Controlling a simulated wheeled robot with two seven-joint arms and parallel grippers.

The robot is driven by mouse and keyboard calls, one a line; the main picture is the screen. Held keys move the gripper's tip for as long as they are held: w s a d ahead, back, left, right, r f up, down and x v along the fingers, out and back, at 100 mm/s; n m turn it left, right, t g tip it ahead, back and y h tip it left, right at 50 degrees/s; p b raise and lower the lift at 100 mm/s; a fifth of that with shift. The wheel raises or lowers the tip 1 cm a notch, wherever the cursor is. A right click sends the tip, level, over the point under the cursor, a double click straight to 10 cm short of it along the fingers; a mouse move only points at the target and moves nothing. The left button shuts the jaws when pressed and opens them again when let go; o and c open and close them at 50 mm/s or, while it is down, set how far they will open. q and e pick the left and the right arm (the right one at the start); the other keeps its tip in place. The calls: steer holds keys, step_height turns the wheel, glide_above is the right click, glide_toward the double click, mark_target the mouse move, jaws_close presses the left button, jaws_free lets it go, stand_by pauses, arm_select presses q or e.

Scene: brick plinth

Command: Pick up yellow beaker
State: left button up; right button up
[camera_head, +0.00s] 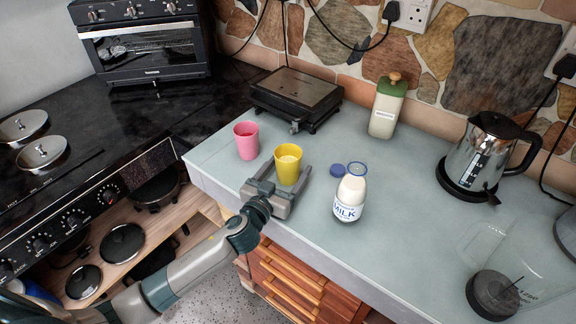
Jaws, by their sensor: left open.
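The fingers sit low, around the beaker's lower part. I cannot tell whether either finger touches it. A pink beaker (246,140) stands upright just behind and to the left. My right gripper is not in view.
A milk bottle (350,194) stands close to the right, with a blue lid (337,171) behind it. A black grill (296,97), a green-topped bottle (387,107) and a kettle (482,156) stand farther back. A clear jug (520,262) is at the right. Counter between bottle and kettle is clear.

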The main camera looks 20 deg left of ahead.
arm_select(q)
steer(key=c, duration=1.2)
steer(key=shift+r, duration=0.25)
step_height(320, 180, up, 10)
steer(key=shift+f+b, duration=0.25)
steer(key=shift+b, duration=0.1)
stand_by(0.4)
stand_by(0.6)
